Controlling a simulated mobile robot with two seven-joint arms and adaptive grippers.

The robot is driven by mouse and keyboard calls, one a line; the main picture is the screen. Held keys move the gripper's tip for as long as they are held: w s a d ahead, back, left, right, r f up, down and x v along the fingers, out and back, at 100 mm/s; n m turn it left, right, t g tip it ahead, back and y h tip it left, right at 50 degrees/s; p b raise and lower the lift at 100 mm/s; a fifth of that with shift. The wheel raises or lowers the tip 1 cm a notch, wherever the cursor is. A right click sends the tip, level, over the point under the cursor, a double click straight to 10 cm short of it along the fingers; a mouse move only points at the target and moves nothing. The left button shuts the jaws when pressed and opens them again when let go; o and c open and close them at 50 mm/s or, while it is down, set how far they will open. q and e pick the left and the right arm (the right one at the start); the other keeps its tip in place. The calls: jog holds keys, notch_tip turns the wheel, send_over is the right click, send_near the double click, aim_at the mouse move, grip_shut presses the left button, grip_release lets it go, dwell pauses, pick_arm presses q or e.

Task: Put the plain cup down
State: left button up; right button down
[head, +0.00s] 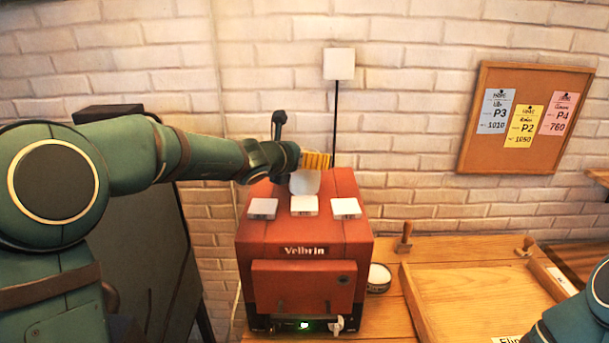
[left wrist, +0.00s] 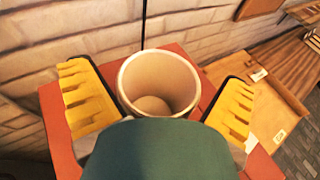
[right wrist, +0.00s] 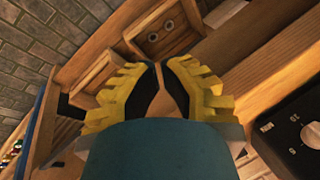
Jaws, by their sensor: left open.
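The plain white cup (head: 305,183) is upright at the top of the red kiln (head: 305,232), behind the middle white block. In the left wrist view, the cup (left wrist: 158,82) is empty, its mouth facing the camera, with the red top around it. My left gripper (head: 316,160) is open at the cup. Its yellow fingers stand on both sides of the cup, with gaps between. The cup's base is hidden, so its contact with the kiln top is not directly seen.
White blocks (head: 263,208) line the kiln's front top edge. A thin black post with a white square (head: 339,64) stands behind. A small round bowl (head: 379,277) and a wooden tray (head: 480,300) are to the right. A cork board (head: 525,118) hangs on the brick wall.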

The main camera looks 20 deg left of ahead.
pick_arm(q)
jog(key=c, duration=1.2)
jog(key=shift+r, duration=0.1)
notch_tip(320, 180, up, 10)
jog(key=p, duration=0.7)
